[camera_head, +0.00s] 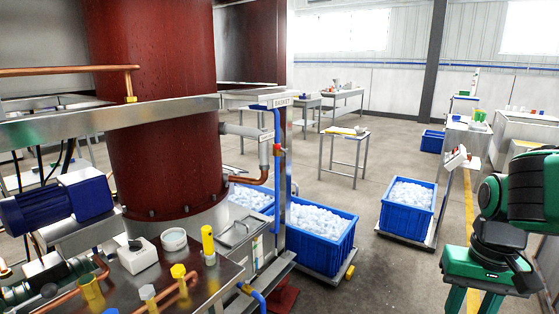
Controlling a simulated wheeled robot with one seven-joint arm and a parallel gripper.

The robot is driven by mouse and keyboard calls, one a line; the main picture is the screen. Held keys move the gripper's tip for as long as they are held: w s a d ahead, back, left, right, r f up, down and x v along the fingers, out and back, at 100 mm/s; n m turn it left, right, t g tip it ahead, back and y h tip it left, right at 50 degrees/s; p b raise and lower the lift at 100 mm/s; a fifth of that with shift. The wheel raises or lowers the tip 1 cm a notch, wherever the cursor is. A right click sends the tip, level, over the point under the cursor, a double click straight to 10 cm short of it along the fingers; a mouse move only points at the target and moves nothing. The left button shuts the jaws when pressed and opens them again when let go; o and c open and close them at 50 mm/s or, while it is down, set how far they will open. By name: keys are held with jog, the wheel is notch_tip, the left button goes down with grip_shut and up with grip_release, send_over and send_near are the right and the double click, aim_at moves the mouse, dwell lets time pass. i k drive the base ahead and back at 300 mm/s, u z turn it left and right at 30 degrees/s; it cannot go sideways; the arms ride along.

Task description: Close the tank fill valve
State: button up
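No valve carries a label that I can read as tank fill. A blue upright pipe (277,190) with a small red fitting (278,150) runs beside the steel frame post at the right of the machine. Copper pipes with yellow-topped fittings (178,271) stand on the steel bench at the lower left. A taller yellow fitting (207,240) stands to their right. Whether any of these is the fill valve, or is open, I cannot tell. I cannot make out my gripper's fingers in this view.
A large dark red tank (160,140) fills the left, with a blue motor (60,205) beside it. Blue crates of ice (325,247) and (405,222) stand on the floor. A small table (345,133) stands behind. Open floor lies between the two crates.

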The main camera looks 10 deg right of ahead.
aim_at(277, 147)
jog(key=i, duration=0.1)
jog(key=k, duration=1.3)
jog(key=u, duration=0.4)
jog(key=i, duration=0.5)
jog(key=u, duration=0.5)
jog(key=i, duration=1.4)
jog(key=z, duration=0.7)
